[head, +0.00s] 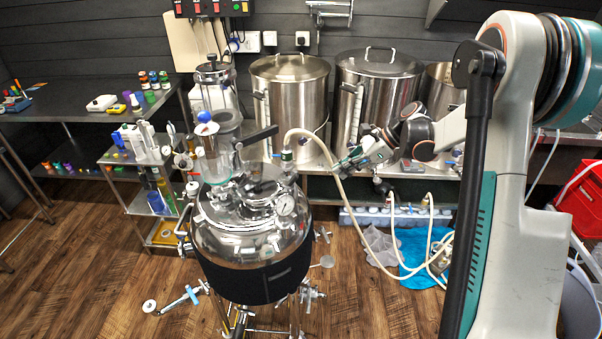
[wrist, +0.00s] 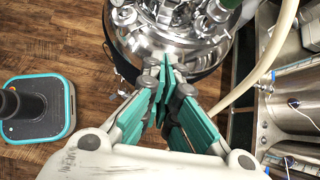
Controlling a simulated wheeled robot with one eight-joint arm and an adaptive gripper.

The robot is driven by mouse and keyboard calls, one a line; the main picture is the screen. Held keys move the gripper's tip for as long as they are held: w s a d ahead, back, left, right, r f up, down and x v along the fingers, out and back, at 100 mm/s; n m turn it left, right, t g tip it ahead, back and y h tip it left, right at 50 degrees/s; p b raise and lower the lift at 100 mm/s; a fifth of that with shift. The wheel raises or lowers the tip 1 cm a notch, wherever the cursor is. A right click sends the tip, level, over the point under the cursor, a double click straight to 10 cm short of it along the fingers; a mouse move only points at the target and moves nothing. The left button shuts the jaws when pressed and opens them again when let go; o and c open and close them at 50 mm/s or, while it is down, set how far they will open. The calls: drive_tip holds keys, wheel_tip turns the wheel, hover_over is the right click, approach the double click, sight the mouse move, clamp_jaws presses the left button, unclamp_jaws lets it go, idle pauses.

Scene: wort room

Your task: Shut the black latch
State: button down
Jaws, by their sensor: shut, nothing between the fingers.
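The steel kettle (head: 255,225) with a black band stands on legs in the middle of the floor. A black lever (head: 258,138), which seems to be the black latch, sticks up at a slant above the kettle's lid, towards the right. My gripper (head: 340,168) is to the right of the lever and lid, apart from them, with nothing held. In the wrist view my gripper (wrist: 165,66) has its green-padded fingers together, pointing at the kettle's shiny lid (wrist: 160,35). I cannot make out the black lever in the wrist view.
A pale hose (head: 345,190) runs from the kettle's top beneath my gripper. Large steel pots (head: 290,95) stand on the bench behind. A small shelf cart (head: 135,170) is close at the kettle's left.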

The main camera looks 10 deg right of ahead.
drive_tip(key=b, duration=0.1)
approach(288, 183)
drive_tip(key=shift+w+a+f, duration=0.1)
drive_tip(key=shift+a+f, duration=0.05)
drive_tip(key=shift+f, duration=1.3)
drive_tip(key=shift+w+a+f, duration=0.15)
drive_tip(key=shift+f, duration=1.25)
drive_tip(key=shift+a+r, duration=0.15)
drive_tip(key=shift+r, duration=0.1)
